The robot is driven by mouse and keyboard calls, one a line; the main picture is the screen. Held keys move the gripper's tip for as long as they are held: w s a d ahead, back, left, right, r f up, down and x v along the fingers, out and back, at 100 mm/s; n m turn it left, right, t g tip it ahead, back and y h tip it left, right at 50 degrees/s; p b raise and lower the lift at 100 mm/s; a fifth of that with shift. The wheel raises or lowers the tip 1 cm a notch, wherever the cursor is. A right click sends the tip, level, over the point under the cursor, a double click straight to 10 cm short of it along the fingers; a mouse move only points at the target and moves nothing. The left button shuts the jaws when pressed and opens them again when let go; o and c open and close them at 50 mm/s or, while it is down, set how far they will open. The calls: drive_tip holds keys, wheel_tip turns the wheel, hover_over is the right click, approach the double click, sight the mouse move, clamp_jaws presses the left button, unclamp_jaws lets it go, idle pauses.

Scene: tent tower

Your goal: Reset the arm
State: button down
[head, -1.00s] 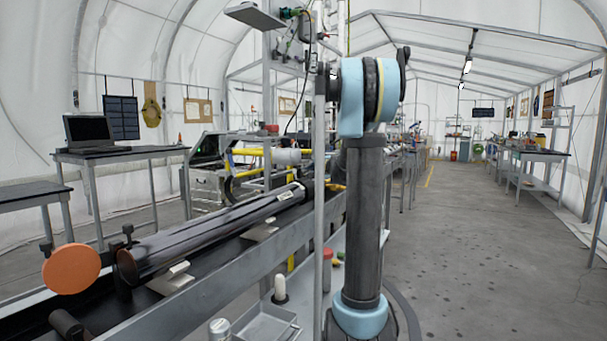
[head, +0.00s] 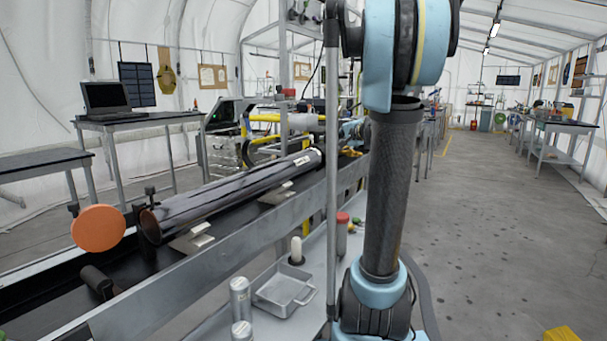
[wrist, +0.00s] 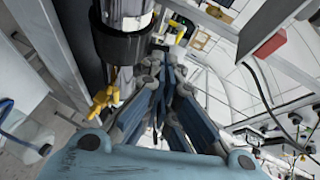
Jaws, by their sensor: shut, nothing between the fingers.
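My gripper (wrist: 167,64) shows in the wrist view, its blue-grey fingers close together and empty. A dark cylinder with a bright metal part (wrist: 128,40) is just left of the fingertips; I cannot tell whether they touch. In the head view my arm stands upright right of centre, its upper joint cut off by the top edge. My gripper cannot be made out clearly there.
A long dark tube (head: 235,195) lies on the rail bench (head: 225,260) at the left, near an orange disc (head: 98,228). A metal tray (head: 284,291) and canisters (head: 240,297) stand beside my arm. A grey post (head: 332,180) is close left of it. Open floor (head: 490,240) lies right.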

drive_tip(key=s+a+f+n+g, duration=0.35)
drive_tip(key=s+f, duration=0.35)
drive_tip(key=s, duration=0.3)
drive_tip(key=s+a+f+n+g, duration=0.3)
drive_tip(key=s+a+f, duration=0.3)
drive_tip(key=s, duration=0.5)
drive_tip(key=s+d+f+n+g+h, duration=0.2)
drive_tip(key=s+d+f+h, duration=0.1)
drive_tip(key=s+f, duration=0.5)
drive_tip(key=s+d+f+n+g+h, duration=0.2)
drive_tip(key=s+f, duration=0.7)
drive_tip(key=s, duration=0.5)
drive_tip(key=shift+s+d+f+g+h, duration=0.2)
drive_tip(key=shift+s+d+g+h, duration=0.35)
drive_tip(key=shift+d, duration=0.6)
drive_tip(key=shift+w+n, duration=0.25)
drive_tip(key=shift+w+f, duration=0.2)
drive_tip(key=shift+w, duration=0.15)
